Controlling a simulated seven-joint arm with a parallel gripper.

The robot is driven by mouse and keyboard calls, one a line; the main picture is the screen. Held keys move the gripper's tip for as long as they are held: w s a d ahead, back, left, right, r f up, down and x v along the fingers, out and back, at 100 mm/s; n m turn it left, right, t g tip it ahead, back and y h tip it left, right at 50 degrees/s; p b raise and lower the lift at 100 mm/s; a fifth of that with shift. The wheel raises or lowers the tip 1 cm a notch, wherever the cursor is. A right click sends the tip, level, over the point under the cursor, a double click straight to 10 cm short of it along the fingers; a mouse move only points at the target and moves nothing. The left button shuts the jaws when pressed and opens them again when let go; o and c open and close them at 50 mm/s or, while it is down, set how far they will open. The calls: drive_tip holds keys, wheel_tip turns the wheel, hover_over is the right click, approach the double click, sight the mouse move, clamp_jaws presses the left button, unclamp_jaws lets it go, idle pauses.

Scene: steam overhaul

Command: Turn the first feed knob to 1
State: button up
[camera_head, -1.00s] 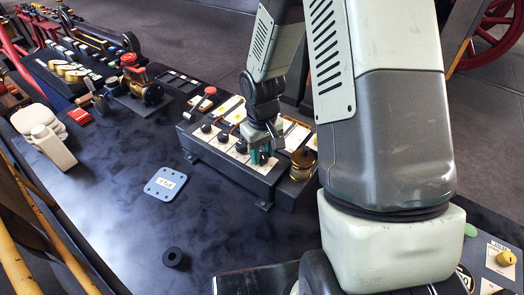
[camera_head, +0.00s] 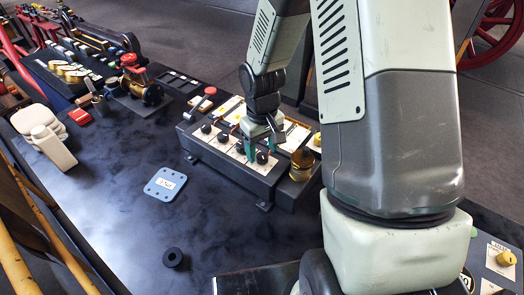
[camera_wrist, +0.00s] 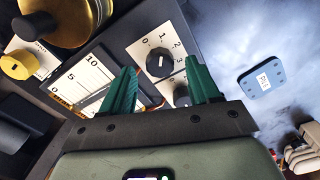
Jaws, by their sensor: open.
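A dark control box (camera_head: 225,165) with a pale top panel carries a row of black knobs. The end knob (camera_head: 262,157) is nearest the brass cup; in the wrist view the end knob (camera_wrist: 160,62) sits on a white plate marked 0 to 3. Its white line stands about upright in that picture, roughly towards the 1. Another knob (camera_wrist: 181,96) shows partly behind the fingers. No label tells me which knob is first. My gripper (camera_head: 262,148) is open above the end of the row, its green fingers (camera_wrist: 160,88) apart and holding nothing.
A brass cup (camera_head: 301,165) stands close beside the box end.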

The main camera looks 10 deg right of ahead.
sight(262, 155)
wheel_tip(262, 155, up, 9)
idle(0.3)
